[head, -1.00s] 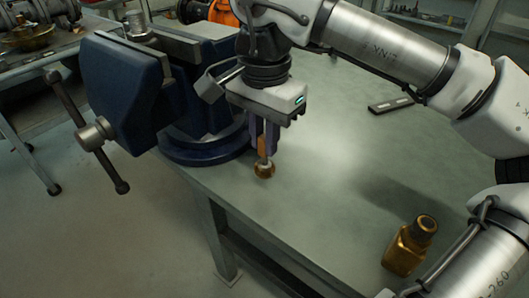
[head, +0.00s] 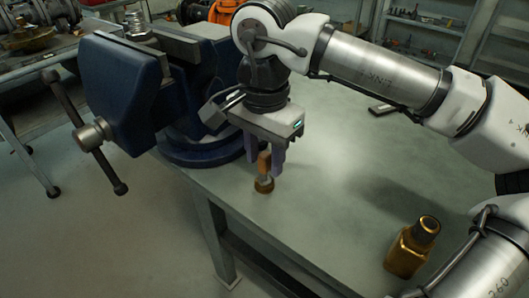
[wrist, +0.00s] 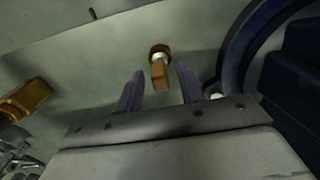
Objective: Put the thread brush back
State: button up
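The thread brush (head: 264,184) has an orange-brown handle and a round brass-coloured end. It stands upright, end down, at the bench's front-left edge, just right of the blue vise (head: 130,95). My gripper (head: 265,167) points down over it, fingers parted on either side of the handle. In the wrist view the brush (wrist: 159,68) shows between and just beyond the open fingertips (wrist: 158,82), with a gap on each side. The gripper's body hides nothing of the handle's top there.
A gold-brown bottle (head: 408,250) stands on the green-grey bench top (head: 330,215) at right. A small dark flat object (head: 381,108) lies farther back. The vise is close on the gripper's left. The bench middle is clear.

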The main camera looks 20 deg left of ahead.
jog(key=shift+r, duration=0.1)
notch_tip(320, 180, up, 12)
jog(key=p, duration=0.2)
jog(key=shift+r, duration=0.1)
